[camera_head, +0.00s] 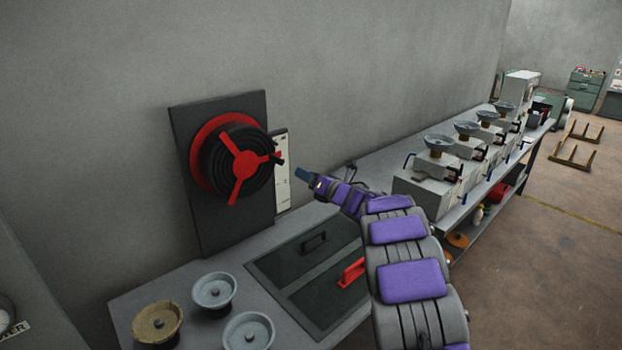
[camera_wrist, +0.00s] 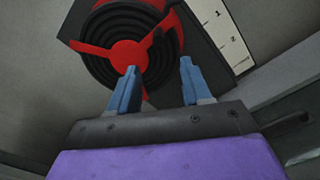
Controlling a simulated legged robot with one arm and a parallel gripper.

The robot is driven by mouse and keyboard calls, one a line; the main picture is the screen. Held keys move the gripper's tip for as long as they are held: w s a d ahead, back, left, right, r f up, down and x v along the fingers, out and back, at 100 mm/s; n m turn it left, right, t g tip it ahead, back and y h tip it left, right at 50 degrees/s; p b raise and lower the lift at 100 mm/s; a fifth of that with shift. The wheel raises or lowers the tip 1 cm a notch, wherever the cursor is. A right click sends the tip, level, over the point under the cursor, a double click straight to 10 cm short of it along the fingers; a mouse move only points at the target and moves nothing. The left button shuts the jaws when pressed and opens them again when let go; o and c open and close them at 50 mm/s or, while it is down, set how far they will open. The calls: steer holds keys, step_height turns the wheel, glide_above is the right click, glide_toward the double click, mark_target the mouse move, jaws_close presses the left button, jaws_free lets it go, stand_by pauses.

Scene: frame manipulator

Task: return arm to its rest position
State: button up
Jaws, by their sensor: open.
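My arm, grey with purple panels, reaches from the lower right of the head view toward a wall-side fixture. My gripper (camera_head: 308,178) is in the air above the bench, to the right of the red-spoked wheel. In the wrist view my gripper (camera_wrist: 157,82) shows two blue fingers set apart with nothing between them. The black and red wheel (camera_head: 238,160) is mounted on a dark upright panel (camera_head: 195,218). It also fills the top of the wrist view (camera_wrist: 128,55), beyond the fingers. The gripper looks apart from the wheel.
Below the arm lies a dark panel with a black handle (camera_head: 314,240) and a red handle (camera_head: 352,271). Bowls (camera_head: 214,290) stand at the front left of the bench. Several grey machines (camera_head: 430,190) line the bench to the right. Open floor (camera_head: 535,270) lies at the right.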

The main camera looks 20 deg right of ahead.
steer(key=shift+s+d, duration=0.2)
steer(key=shift+s, duration=0.3)
steer(key=shift+r, duration=0.1)
steer(key=s+d+r+m+g+h, duration=0.1)
steer(key=s+r+m+g+h, duration=0.1)
steer(key=s+m+h, duration=0.45)
steer(key=s+d+r+m+g+h, duration=0.2)
steer(key=s+m+g+h, duration=0.15)
steer(key=m, duration=0.65)
steer(key=s+a+f+m+g+y, duration=0.1)
steer(key=s+a+f+m+g, duration=0.3)
steer(key=s, duration=1.2)
steer(key=s+a+f+m+g+y, duration=0.2)
steer(key=s+a+m+g, duration=0.3)
steer(key=s+a, duration=0.7)
steer(key=s+a+f+m+g+y, duration=0.1)
steer(key=s+a+f+m+g, duration=0.3)
steer(key=s, duration=1.8)
steer(key=a+f+m, duration=0.1)
steer(key=a+m, duration=0.2)
steer(key=a, duration=0.1)
steer(key=shift+a+f, duration=0.25)
steer(key=shift+f, duration=0.1)
